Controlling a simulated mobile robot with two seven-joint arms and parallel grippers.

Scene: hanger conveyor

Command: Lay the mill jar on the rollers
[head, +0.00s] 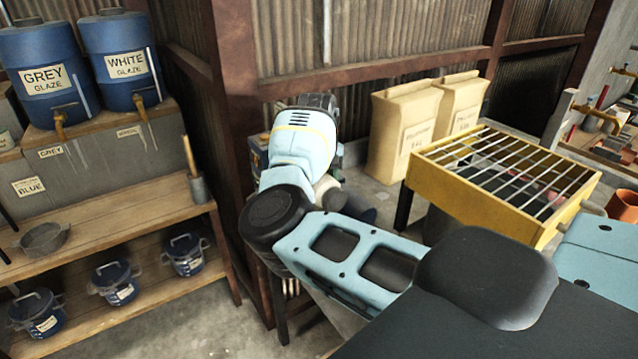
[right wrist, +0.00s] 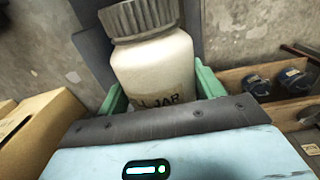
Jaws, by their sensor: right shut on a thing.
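The mill jar (right wrist: 155,67) is a white jar with a dark grey ribbed lid, seen in the right wrist view. The letters "JAR" show low on its side, and its lower end is hidden behind my wrist housing. My right gripper (right wrist: 163,92) is shut on the jar, with a green piece on either side of it. My left gripper is not in view. I cannot make out the rollers in either view.
A wooden shelf (head: 110,225) at the left carries blue glaze barrels (head: 42,85) above and lidded buckets (head: 118,284) below. A yellow-framed table with metal bars (head: 500,172) stands at the right. Paper sacks (head: 402,130) stand behind it by the corrugated wall.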

